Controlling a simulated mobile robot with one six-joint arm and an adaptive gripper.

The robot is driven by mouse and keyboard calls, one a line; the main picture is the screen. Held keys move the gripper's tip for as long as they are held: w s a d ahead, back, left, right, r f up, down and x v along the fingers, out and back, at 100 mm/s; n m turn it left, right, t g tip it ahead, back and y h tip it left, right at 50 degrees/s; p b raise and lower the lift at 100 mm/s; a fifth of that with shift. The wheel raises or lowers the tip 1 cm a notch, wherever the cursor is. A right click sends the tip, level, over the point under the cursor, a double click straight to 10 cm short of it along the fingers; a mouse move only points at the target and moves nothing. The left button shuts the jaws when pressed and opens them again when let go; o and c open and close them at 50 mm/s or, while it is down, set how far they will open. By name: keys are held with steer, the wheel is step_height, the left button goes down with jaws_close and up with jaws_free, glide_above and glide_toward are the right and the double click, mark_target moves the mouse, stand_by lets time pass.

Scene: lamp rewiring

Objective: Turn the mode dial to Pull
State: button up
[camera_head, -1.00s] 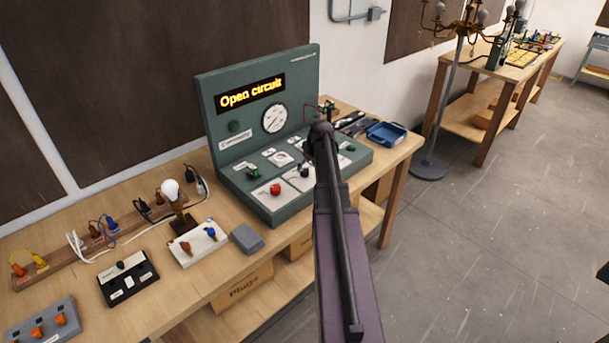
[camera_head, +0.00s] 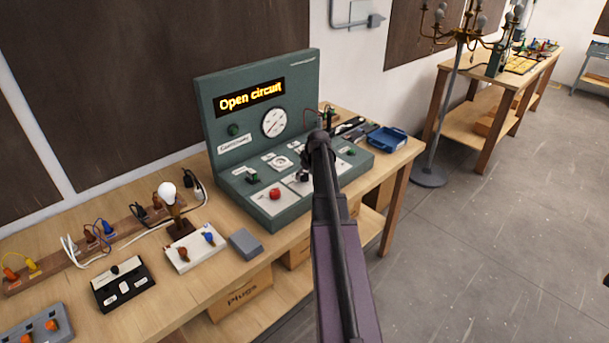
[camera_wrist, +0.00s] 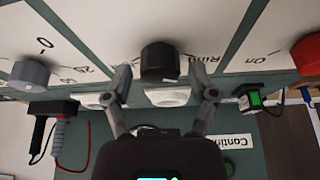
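The green test panel (camera_head: 340,193) stands on the bench, its screen reading "Open circuit". In the wrist view, inverted, a black round dial (camera_wrist: 160,62) sits on a white plate, with a label like "Ring" beside it; I see no "Pull" label. I take it to be the mode dial. My gripper (camera_wrist: 161,78) is open, one finger on each side of the dial, with gaps visible between the fingers and the dial. In the head view my arm hides most of the gripper and the dial's area.
A red knob (camera_wrist: 307,54) and a grey knob (camera_wrist: 31,74) flank the dial. A green-lit socket block (camera_wrist: 253,98) is close to the right finger. A blue tray (camera_head: 388,138) lies beside the panel, and a bulb lamp (camera_head: 168,191) stands on the left.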

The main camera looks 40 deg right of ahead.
jaws_close()
steer(key=shift+a, duration=0.1)
steer(key=shift+m, duration=0.3)
steer(key=m+h, duration=0.1)
steer(key=m, duration=0.1)
steer(key=m+h, duration=0.1)
steer(key=m, duration=0.2)
steer(key=shift+g, duration=0.3)
steer(key=m+h, duration=0.1)
steer(key=m, duration=0.2)
steer(key=m+g, duration=0.1)
steer(key=m, duration=0.2)
steer(key=shift+g+h, duration=0.3)
steer(key=shift+h, duration=0.1)
steer(key=shift+s, duration=0.1)
steer(key=shift+o, duration=1.9)
jaws_free()
